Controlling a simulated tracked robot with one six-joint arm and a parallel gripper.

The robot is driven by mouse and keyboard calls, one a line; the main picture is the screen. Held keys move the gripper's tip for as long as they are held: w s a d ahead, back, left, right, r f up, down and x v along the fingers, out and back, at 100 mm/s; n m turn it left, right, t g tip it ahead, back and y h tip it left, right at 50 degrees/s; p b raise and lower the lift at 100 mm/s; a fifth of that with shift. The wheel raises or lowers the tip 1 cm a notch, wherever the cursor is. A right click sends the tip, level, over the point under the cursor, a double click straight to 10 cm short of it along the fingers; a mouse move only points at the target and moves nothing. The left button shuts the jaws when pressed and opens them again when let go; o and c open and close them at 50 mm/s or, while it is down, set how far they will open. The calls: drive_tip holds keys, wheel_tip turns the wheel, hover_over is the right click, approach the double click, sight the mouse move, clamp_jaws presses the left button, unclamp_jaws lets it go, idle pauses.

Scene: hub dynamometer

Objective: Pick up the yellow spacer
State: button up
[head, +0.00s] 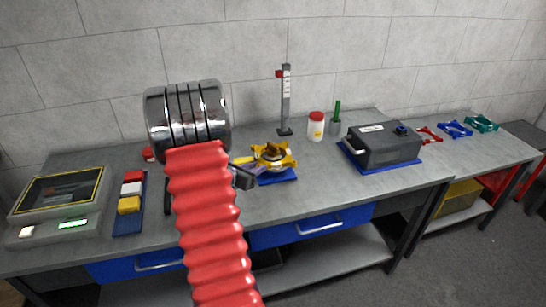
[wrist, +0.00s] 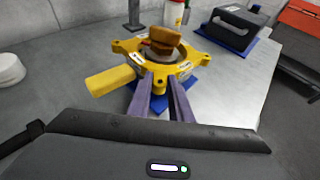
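I cannot tell for certain which yellow piece is the spacer; the tray block fits. My gripper (wrist: 160,76) points at the fixture's near side. The tray is outside the wrist view.
A screen console (head: 60,192) is left of the tray. My red-sleeved arm hides part of the bench middle. A grey gauge post (head: 286,100), a red-capped bottle (head: 316,127) and a dark grey box (head: 383,146) stand behind and right of the fixture.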

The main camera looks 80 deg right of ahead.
clamp_jaws()
drive_tip(key=shift+r, duration=0.1)
wheel_tip(320, 180, up, 10)
idle(0.7)
idle(0.4)
